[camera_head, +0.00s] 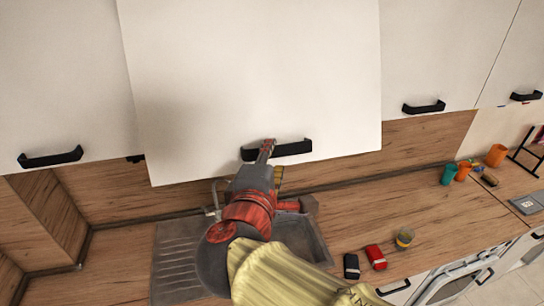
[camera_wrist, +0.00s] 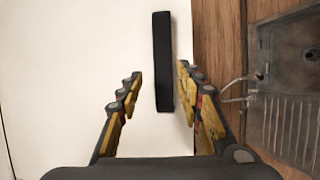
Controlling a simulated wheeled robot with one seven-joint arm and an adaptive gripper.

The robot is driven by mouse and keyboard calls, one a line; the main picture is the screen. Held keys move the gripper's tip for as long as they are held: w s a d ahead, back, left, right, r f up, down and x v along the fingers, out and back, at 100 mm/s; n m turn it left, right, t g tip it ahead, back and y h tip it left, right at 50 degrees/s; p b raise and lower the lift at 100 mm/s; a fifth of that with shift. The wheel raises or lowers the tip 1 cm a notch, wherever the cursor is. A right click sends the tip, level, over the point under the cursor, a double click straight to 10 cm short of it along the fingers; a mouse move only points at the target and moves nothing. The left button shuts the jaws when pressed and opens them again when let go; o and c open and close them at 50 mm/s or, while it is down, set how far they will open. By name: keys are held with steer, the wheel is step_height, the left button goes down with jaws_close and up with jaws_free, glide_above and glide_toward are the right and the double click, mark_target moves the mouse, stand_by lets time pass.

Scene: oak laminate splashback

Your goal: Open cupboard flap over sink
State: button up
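The white cupboard flap (camera_head: 250,80) over the sink shows in the head view with its lower edge standing out from the neighbouring fronts, so it looks partly open. Its black bar handle (camera_head: 292,148) runs along the lower edge. My gripper (camera_head: 266,149) is at the left part of this handle, from below. In the wrist view, the handle (camera_wrist: 162,50) lies between the two spread fingers of my gripper (camera_wrist: 160,70), with gaps on both sides. Whether the fingertips reach around the bar in depth is unclear. The sink (camera_head: 180,262) is below, partly hidden by my arm.
White cupboard fronts with black handles flank the flap on the left (camera_head: 50,80) and right (camera_head: 430,50). A tap (camera_wrist: 240,90) stands by the sink.

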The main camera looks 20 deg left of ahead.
steer(key=v, duration=0.2)
steer(key=shift+s+r, duration=0.25)
steer(key=shift+s, duration=0.1)
steer(key=shift+f+b, duration=0.1)
steer(key=shift+b, duration=0.45)
steer(key=shift+c, duration=0.4)
steer(key=shift+c, duration=0.7)
